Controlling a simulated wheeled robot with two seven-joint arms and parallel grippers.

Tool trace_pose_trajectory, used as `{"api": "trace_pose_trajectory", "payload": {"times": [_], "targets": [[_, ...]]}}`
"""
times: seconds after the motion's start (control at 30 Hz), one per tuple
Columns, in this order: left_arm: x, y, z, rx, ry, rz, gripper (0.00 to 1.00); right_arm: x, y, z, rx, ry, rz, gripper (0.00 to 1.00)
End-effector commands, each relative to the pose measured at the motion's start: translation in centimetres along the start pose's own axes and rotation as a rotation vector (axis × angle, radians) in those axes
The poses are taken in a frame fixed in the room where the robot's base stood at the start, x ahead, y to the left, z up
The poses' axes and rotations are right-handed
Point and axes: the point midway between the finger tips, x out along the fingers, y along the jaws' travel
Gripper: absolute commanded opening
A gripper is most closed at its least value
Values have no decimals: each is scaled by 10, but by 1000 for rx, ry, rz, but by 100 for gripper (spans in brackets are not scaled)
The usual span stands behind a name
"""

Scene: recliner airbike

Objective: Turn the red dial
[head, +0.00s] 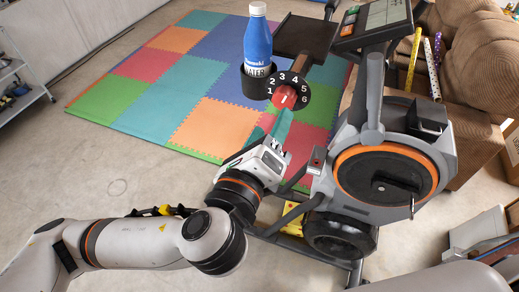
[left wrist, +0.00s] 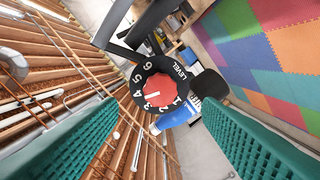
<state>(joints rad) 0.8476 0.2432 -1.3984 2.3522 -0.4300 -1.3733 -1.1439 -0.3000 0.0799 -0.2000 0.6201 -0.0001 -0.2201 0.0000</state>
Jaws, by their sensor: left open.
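The red dial (head: 284,97) sits on a black disc (head: 305,99) with white numbers 1 to 6, on the exercise bike's frame. The dial (left wrist: 160,90) also shows in the middle of the left wrist view, with LEVEL printed on the disc. Its short white mark points roughly between 3 and 4. My left gripper (head: 281,126) is just below the dial in the head view. In the left wrist view its teal fingers (left wrist: 160,112) are wide apart, one on each side of the dial, with nothing between them; contact cannot be seen. My right gripper is not in view.
A blue bottle (head: 257,42) stands in a black cup holder (head: 256,82) close beside the dial. A dark tray (head: 305,35) and a console (head: 372,20) are above it. The bike's flywheel housing (head: 385,178) is to the right. Coloured foam mats (head: 215,125) cover the floor behind.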

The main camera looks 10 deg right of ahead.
Motion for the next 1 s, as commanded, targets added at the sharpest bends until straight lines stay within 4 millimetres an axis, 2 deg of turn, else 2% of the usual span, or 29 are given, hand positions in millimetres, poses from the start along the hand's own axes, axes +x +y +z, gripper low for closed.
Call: {"api": "trace_pose_trajectory", "payload": {"times": [0.1, 0.2, 0.4, 0.87, 0.97, 1.0], "targets": [[-22, -2, 1, -2, -1, 1, 59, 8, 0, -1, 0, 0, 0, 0], [-35, -1, 1, -1, -1, 0, 59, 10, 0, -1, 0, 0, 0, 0], [-45, -1, 0, -1, 1, -1, 59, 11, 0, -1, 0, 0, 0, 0], [-44, -1, 0, -1, 1, -3, 59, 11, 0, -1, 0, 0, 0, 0], [-32, -10, 3, -33, 2, -29, 59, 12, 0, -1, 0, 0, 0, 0], [-22, -18, 6, -65, 3, -53, 59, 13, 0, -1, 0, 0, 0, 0]]}}
